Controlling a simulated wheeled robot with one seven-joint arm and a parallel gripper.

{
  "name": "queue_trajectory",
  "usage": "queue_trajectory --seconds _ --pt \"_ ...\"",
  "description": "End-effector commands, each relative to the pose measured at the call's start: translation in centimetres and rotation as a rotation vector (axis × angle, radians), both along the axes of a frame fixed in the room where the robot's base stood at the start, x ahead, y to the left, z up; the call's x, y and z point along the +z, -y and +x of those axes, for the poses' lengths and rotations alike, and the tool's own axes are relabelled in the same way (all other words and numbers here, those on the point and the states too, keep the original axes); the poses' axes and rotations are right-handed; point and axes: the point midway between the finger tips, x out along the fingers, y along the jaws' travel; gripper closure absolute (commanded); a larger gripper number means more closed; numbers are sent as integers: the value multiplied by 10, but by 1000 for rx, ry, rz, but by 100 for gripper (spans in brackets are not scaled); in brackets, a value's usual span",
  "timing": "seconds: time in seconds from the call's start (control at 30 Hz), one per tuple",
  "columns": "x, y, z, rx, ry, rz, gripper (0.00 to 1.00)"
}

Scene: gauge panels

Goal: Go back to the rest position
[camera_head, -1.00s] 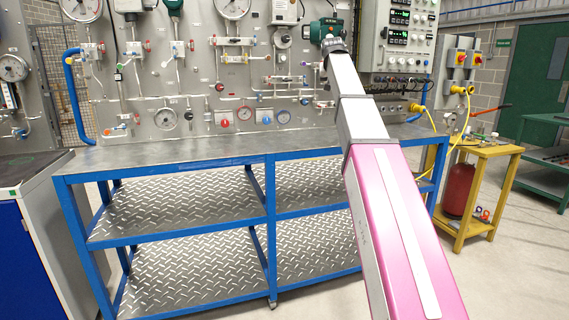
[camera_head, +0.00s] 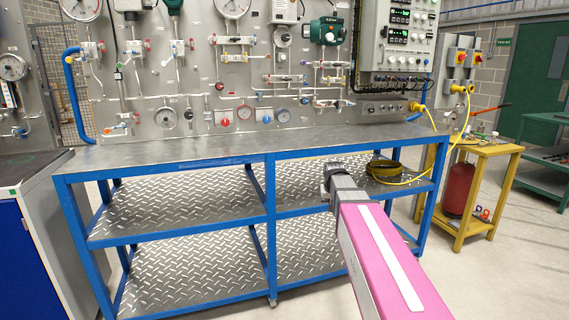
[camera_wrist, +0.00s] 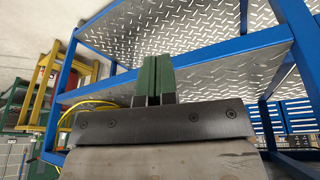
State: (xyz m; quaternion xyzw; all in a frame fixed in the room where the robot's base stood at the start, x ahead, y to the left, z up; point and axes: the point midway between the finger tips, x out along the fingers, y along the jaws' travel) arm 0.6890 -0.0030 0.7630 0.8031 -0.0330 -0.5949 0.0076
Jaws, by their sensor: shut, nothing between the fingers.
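My gripper (camera_wrist: 156,72) shows in the wrist view as two green fingers side by side, shut with nothing between them. The blue-framed workbench (camera_wrist: 195,52) with its tread-plate shelves lies beyond the fingertips there. In the head view my arm is folded low in front of the right half of the workbench (camera_head: 200,152). Its dark grey end is below the bench top, in front of the shelves. The fingers cannot be made out in the head view.
The gauge panel (camera_head: 150,72) stands behind the bench, with a grey control box (camera_head: 397,45) at right. A yellow hose coil (camera_head: 383,168) lies on the right shelf. A yellow stand (camera_head: 485,152) is at right, a blue-and-white cabinet (camera_head: 35,215) at left.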

Motion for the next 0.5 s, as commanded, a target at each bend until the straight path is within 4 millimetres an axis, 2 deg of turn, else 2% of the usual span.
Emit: queue_trajectory --seconds 0.03,0.2,0.5 --pt "-20 0 -20 3 -25 3 100" --pt "-77 0 -71 13 -100 18 100" --pt "-157 -1 -165 29 -227 44 100"
